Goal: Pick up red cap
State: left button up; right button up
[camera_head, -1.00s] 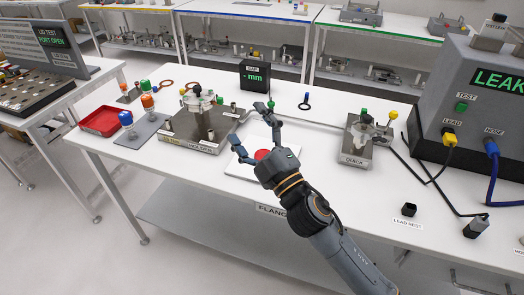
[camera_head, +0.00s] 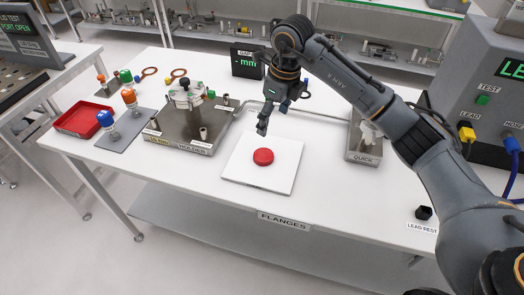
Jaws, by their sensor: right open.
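The red cap (camera_head: 263,157) is a short round disc lying flat on a white square plate (camera_head: 285,177) near the front middle of the table. My right gripper (camera_head: 281,112) is above and behind the cap, with its fingers spread and nothing between them. One finger points down just behind the cap in the picture, apart from it. The cap is fully in view. My left gripper is not in view.
A metal holder (camera_head: 172,138) with a flanged fitting stands left of the plate. A red tray (camera_head: 72,122) and blue- and orange-topped bottles are farther left. The block labelled QUICK (camera_head: 357,149) stands to the right, near the grey leak tester (camera_head: 478,65). The plate's front strip is clear.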

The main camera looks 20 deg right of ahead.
jog(key=p, duration=0.2)
send_over(264, 155)
jog(key=d, duration=0.1)
jog(key=f, duration=0.7)
jog(key=shift+s+d+f, duration=0.15)
jog(key=shift+s+f, duration=0.1)
jog(key=shift+f, duration=0.15)
jog(key=shift+a+f+p, duration=0.2)
jog(key=shift+f+p, duration=0.15)
jog(key=shift+f, duration=0.2)
jog(key=f, duration=0.1)
jog(key=f+p, duration=0.1)
jog(key=f, duration=0.1)
jog(key=shift+w+a+f, duration=0.15)
jog(key=shift+a+f, duration=0.15)
jog(key=shift+a, duration=0.05)
jog(key=shift+f, duration=0.35)
jog(key=c, duration=0.9)
